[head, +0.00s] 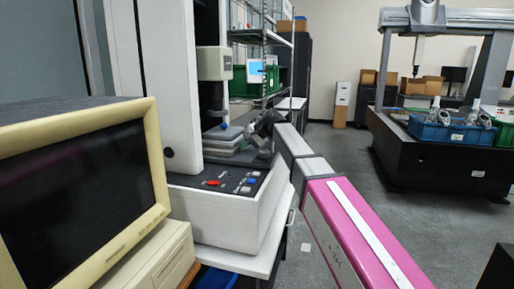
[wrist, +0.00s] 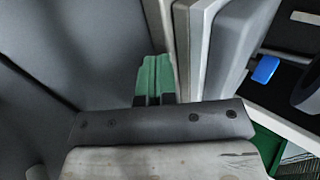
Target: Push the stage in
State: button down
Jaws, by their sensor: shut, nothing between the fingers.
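The stage (head: 225,133) is a stack of grey plates with a bluish top. It sits under the measuring head of the white machine in the head view. My gripper (head: 262,125) is dark and small there, just right of the stage, and I cannot tell whether it touches. In the wrist view my gripper's green fingers (wrist: 154,76) are together with nothing between them. Pale upright panels stand close to the right of the fingers; I cannot tell whether they belong to the stage. The stage's far side is hidden.
The white machine's control panel (head: 230,184) with red and blue buttons is in front of the stage. An old beige monitor (head: 80,175) stands at the left. A shelf with a green crate (head: 246,82) is behind. Open floor lies to the right, before a black gantry machine (head: 440,155).

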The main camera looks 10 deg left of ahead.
aim_at(237, 143)
jog(key=shift+w+a, duration=0.15)
jog(key=shift+a, duration=1.6)
